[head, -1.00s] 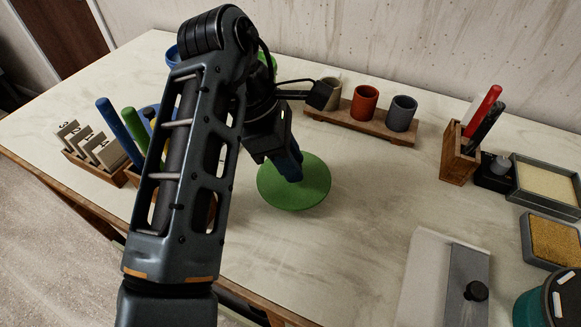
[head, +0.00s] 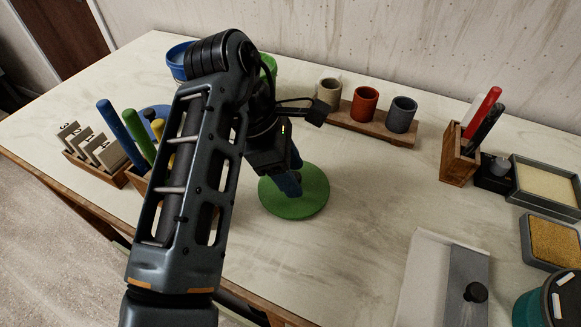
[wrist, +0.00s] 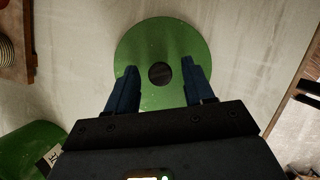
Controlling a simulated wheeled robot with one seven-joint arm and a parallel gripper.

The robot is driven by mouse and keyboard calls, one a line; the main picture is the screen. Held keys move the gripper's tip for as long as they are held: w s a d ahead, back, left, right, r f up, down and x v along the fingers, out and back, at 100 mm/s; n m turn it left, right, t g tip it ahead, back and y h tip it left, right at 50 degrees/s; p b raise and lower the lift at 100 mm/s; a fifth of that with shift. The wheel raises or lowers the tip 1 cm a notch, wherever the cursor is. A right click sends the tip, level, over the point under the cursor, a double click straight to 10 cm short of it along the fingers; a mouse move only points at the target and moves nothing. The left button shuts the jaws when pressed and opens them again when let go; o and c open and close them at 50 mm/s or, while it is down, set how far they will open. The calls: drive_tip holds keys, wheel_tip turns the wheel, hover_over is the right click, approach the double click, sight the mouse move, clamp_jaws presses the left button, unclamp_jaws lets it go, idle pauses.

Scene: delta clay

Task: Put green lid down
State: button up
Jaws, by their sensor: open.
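The green lid (head: 305,200) is a round flat disc lying on the pale table, in the middle of the head view. In the wrist view the green lid (wrist: 162,38) shows a dark round knob (wrist: 160,74) at its centre. My gripper (head: 290,186) is above the lid. In the wrist view my gripper (wrist: 160,78) has its two blue fingers apart, one on each side of the knob, with visible gaps to it. The exact height of the fingertips over the lid is hard to tell.
A wooden rack with three cups (head: 365,104) stands behind the lid. A blue tub (head: 178,62) and a green tub (head: 268,66) stand at the back left, partly behind my arm. A pen holder (head: 460,154) stands at right. The table (head: 360,200) right of the lid is clear.

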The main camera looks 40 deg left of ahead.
drive_tip(key=shift+a+r+p, duration=0.1)
drive_tip(key=shift+r+p, duration=0.35)
drive_tip(key=shift+r, duration=0.15)
drive_tip(key=p+v, duration=1)
drive_tip(key=v, duration=0.1)
